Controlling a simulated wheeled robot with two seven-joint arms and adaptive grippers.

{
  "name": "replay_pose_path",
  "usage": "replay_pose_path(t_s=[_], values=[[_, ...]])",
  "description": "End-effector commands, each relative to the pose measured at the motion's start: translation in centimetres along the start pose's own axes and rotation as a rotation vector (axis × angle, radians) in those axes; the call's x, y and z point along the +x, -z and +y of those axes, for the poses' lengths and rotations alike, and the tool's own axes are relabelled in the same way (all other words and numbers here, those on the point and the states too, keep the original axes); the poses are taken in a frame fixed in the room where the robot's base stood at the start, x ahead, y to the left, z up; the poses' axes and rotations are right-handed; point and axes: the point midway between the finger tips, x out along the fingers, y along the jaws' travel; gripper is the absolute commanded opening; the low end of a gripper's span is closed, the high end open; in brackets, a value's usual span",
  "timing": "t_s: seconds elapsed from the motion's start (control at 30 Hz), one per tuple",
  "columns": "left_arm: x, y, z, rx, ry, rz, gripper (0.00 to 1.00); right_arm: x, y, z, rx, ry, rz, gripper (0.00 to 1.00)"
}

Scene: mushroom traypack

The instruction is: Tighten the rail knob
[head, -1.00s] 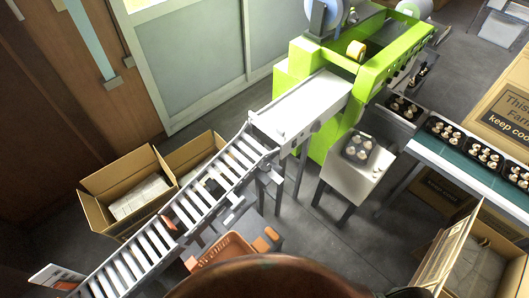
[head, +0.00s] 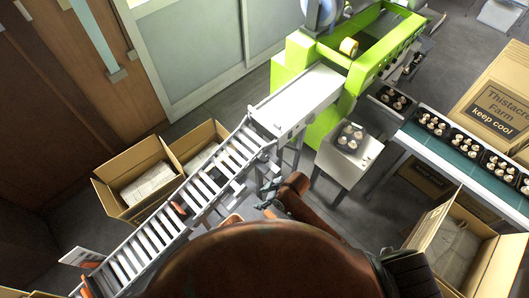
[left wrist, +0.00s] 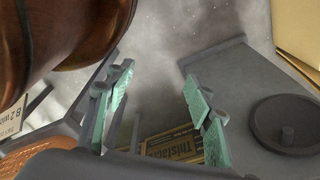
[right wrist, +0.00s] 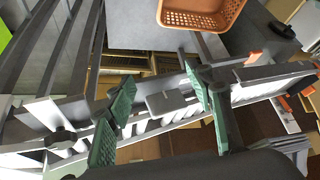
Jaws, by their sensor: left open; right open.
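The conveyor rail (right wrist: 270,86) runs across the right wrist view. A dark lobed knob (right wrist: 60,138) sits on it at the left, apart from my right fingers; I take it for the rail knob. My right gripper (right wrist: 160,82) is open, its green-padded fingers either side of a grey block (right wrist: 165,103); contact cannot be told. In the head view my right gripper (head: 268,188) is beside the roller conveyor (head: 205,178); the knob is too small to make out there. My left gripper (left wrist: 160,80) is open and empty in the left wrist view, away from the rail.
An orange basket (right wrist: 200,12) is near the right gripper; its edge also shows in the left wrist view (left wrist: 50,160). Open cartons (head: 135,170) stand beyond the conveyor. The green machine (head: 325,120) and a small tray stand (head: 345,165) are past its far end.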

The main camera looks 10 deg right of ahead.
Motion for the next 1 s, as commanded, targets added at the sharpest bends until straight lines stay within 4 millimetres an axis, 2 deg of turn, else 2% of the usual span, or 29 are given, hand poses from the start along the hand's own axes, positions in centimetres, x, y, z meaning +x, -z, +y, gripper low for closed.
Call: replay_pose_path(t_s=[0.03,0.2,0.37,0.53,0.67,0.77,1.0], values=[[-0.6,-0.1,0.0,-0.001,0.0,-0.003,0.49,-1.2,2.5,-0.6,-0.084,0.021,0.009,0.48],[-1.0,-1.8,0.2,-0.004,-0.002,-0.023,0.49,-1.3,6.4,-2.5,-0.31,0.1,0.005,0.48],[-1.1,-3.1,0.3,-0.007,-0.003,-0.041,0.49,-0.3,8.8,-3.4,-0.524,0.171,-0.022,0.48],[-1.2,-3.1,0.4,-0.007,-0.004,-0.041,0.49,0.7,10.1,-2.4,-0.778,0.249,-0.095,0.48],[-1.2,-2.5,0.4,-0.006,-0.004,-0.034,0.49,0.7,10.1,0.2,-0.949,0.299,-0.177,0.48],[-1.3,-1.8,0.4,-0.005,-0.004,-0.025,0.49,-0.1,10.0,3.4,-1.052,0.326,-0.247,0.48],[-1.4,-1.2,0.4,-0.004,-0.004,-0.018,0.49,-4.2,10.2,12.3,-1.198,0.352,-0.397,0.48]])
